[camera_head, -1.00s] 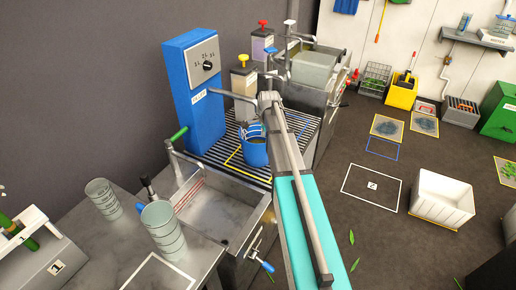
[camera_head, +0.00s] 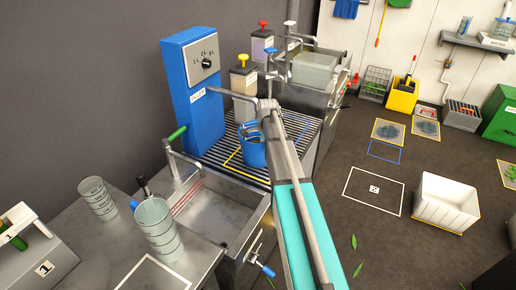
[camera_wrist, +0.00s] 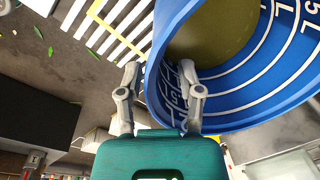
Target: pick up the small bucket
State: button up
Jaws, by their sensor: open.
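The small bucket (camera_head: 252,153) is blue, with white markings on its inside wall. It stands upright on the slatted rack in the head view, left of my arm. In the wrist view the bucket (camera_wrist: 238,108) fills the upper right, its open mouth towards the camera and an olive-coloured area inside. My gripper (camera_wrist: 158,74) is open at the bucket's near rim. One finger shows outside the wall and the other in front of the inside, so the rim appears between them. Contact cannot be told.
A metal sink (camera_head: 215,212) with a green-handled tap is in front. A white crate (camera_head: 446,205) sits on the floor to the right.

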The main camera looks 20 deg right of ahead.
grip_shut()
dwell(0.3)
jog(key=shift+r+p, duration=0.25)
jog(key=shift+p, duration=0.05)
dwell(0.3)
notch_tip(320, 180, up, 10)
jog(key=p, duration=0.9)
jog(key=shift+f, duration=0.25)
dwell(0.9)
